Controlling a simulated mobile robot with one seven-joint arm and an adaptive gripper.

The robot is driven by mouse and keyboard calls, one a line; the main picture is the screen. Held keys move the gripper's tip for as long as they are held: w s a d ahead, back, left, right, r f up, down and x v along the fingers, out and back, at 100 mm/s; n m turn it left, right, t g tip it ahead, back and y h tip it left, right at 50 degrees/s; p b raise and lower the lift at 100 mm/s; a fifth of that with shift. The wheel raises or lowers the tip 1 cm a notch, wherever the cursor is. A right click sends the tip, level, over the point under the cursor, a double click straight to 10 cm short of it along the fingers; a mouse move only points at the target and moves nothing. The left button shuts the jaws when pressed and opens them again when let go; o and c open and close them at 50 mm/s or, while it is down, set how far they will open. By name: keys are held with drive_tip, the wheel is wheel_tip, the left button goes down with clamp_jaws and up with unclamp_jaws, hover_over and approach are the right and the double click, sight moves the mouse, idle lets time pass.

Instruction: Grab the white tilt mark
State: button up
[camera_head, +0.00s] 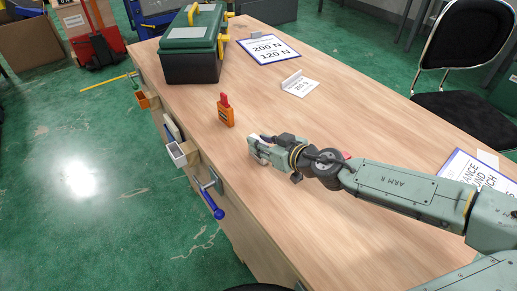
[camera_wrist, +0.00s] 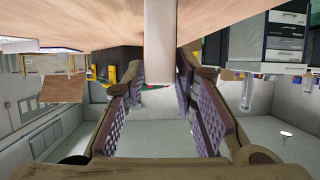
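My gripper (camera_head: 259,152) is low over the middle of the wooden table, pointing left. In the wrist view, my gripper's (camera_wrist: 160,90) two padded fingers are apart. A plain white upright piece (camera_wrist: 159,45) reaches down from the top edge between them. It looks like the white tilt mark, but I see no markings on it. Narrow gaps seem to show on both sides, and I cannot tell whether a finger touches it. In the head view, only a small pale patch (camera_head: 264,138) shows at the fingers, and the rest is hidden by my gripper.
A green and black toolbox (camera_head: 191,62) is at the far left. A blue-handled clamp (camera_head: 211,203) hangs at the table edge.

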clamp_jaws()
drive_tip(key=shift+r, duration=0.1)
